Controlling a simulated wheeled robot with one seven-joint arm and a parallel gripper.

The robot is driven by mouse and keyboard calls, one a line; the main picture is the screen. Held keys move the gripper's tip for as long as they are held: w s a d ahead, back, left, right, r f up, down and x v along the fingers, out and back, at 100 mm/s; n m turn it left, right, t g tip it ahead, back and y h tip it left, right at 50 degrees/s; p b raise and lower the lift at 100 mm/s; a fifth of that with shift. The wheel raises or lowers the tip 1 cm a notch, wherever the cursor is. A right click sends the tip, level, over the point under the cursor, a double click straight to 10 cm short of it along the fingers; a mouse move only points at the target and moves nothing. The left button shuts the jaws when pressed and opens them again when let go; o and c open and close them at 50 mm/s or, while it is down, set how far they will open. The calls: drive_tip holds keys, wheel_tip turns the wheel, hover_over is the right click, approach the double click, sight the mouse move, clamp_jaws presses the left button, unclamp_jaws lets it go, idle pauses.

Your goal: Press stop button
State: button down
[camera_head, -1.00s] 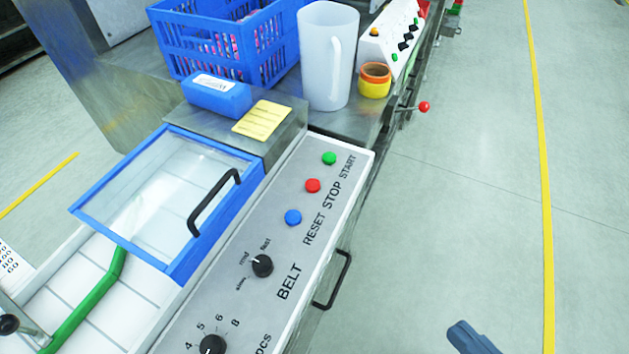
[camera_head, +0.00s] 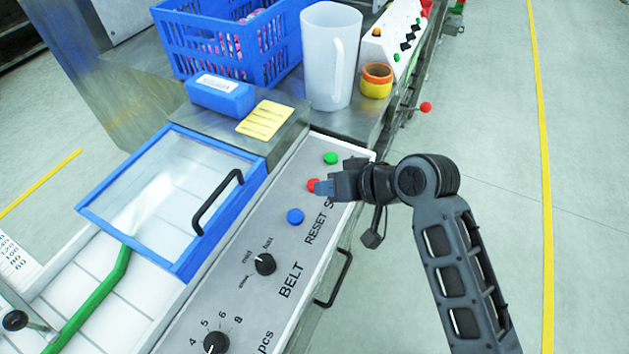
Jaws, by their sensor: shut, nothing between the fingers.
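The red stop button (camera_head: 312,184) is on the grey control panel (camera_head: 255,300), between the green start button (camera_head: 331,158) and the blue reset button (camera_head: 295,216). My gripper (camera_head: 321,188) is shut and empty, its fingertips at the red button's right edge in the picture, partly covering it. I cannot tell whether the fingertips touch the button or hover above it. The STOP and START labels are mostly hidden behind my gripper.
A blue-framed clear lid (camera_head: 172,200) with a black handle is left of the panel. A black belt knob (camera_head: 265,264) is lower on the panel. A white jug (camera_head: 331,60), a blue crate (camera_head: 225,45) and tape rolls (camera_head: 376,80) stand behind. Open floor is right.

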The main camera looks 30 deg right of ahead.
drive_tip(key=w+d+r+n+g+y, duration=0.1)
drive_tip(key=w+r, duration=0.4)
drive_tip(key=r, duration=0.1)
drive_tip(key=shift+w+d+r+n+g+y, duration=0.25)
drive_tip(key=shift+w+r+n+g+y, duration=0.05)
drive_tip(key=shift+w+r+g, duration=0.1)
drive_tip(key=shift+f, duration=0.2)
wheel_tip(320, 180, down, 6)
drive_tip(key=b, duration=0.5)
drive_tip(key=shift+f, duration=0.15)
drive_tip(key=shift+f+b, duration=0.6)
drive_tip(key=shift+f, duration=0.5)
drive_tip(key=shift+f, duration=0.1)
idle(0.6)
drive_tip(key=shift+f, duration=0.3)
